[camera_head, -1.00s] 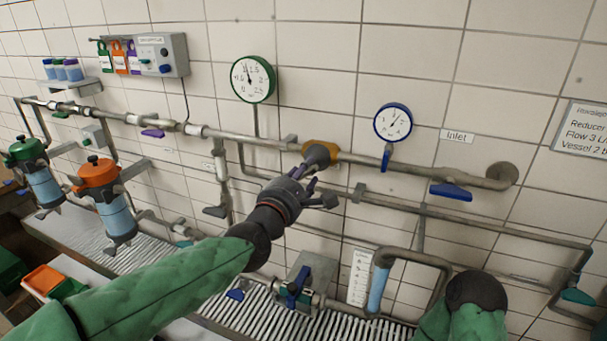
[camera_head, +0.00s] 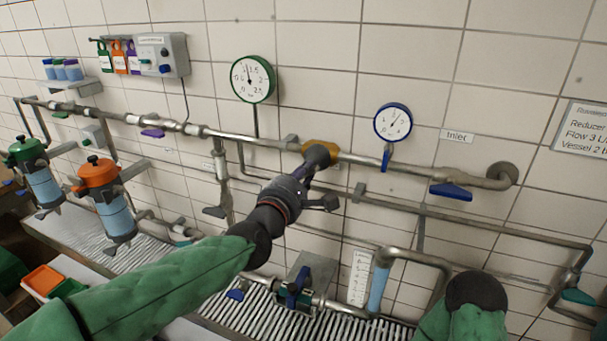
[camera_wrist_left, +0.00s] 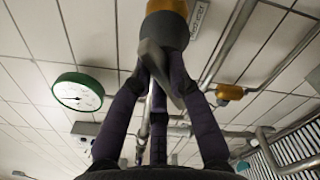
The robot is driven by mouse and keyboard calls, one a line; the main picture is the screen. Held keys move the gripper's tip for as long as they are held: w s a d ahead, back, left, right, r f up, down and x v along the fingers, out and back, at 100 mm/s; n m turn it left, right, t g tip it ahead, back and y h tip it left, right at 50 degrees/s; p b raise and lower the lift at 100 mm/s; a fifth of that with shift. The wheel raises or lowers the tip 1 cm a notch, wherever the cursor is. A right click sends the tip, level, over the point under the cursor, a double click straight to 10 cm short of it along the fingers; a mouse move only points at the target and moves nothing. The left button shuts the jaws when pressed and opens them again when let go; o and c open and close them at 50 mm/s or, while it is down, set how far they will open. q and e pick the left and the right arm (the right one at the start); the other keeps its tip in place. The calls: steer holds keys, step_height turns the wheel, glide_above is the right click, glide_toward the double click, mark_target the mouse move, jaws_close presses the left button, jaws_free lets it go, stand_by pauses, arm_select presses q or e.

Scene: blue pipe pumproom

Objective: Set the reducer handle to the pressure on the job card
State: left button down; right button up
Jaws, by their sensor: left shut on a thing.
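The reducer is a brass-yellow and dark grey body (camera_head: 318,153) on the upper pipe. My left gripper (camera_head: 308,175) is at its underside. In the left wrist view, the dark grey reducer handle (camera_wrist_left: 152,62) is between the fingers of my left gripper (camera_wrist_left: 160,75), which is shut on it. The job card (camera_head: 585,130) at the right edge is cut off; "Reducer", "Flow 3" and "Vessel 2" show, but the reducer pressure does not. My right gripper is out of view.
A blue-rimmed gauge (camera_head: 393,122) and a blue inlet lever (camera_head: 451,191) are right of the reducer. A lower pipe (camera_head: 470,221) runs below. Orange-topped (camera_head: 98,172) and green-topped (camera_head: 24,150) filters stand at left. The wall around the reducer is mostly bare tile.

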arm_select(q)
steer(key=m, duration=0.6)
steer(key=shift+s+d+f+m, duration=0.1)
steer(key=shift+d+m, duration=0.05)
steer(key=shift+m, duration=0.15)
steer(key=m, duration=0.2)
steer(key=m+p, duration=0.1)
steer(key=m, duration=0.2)
steer(key=shift+d+f+m, duration=0.1)
steer(key=shift+f+m, duration=0.1)
steer(key=shift+m, duration=0.1)
steer(key=c, duration=1.2)
jaws_free()
steer(key=shift+s+r, duration=0.1)
steer(key=shift+s, duration=0.1)
steer(key=v, duration=1.1)
steer(key=shift+s+a, duration=0.2)
steer(key=shift+s, duration=0.1)
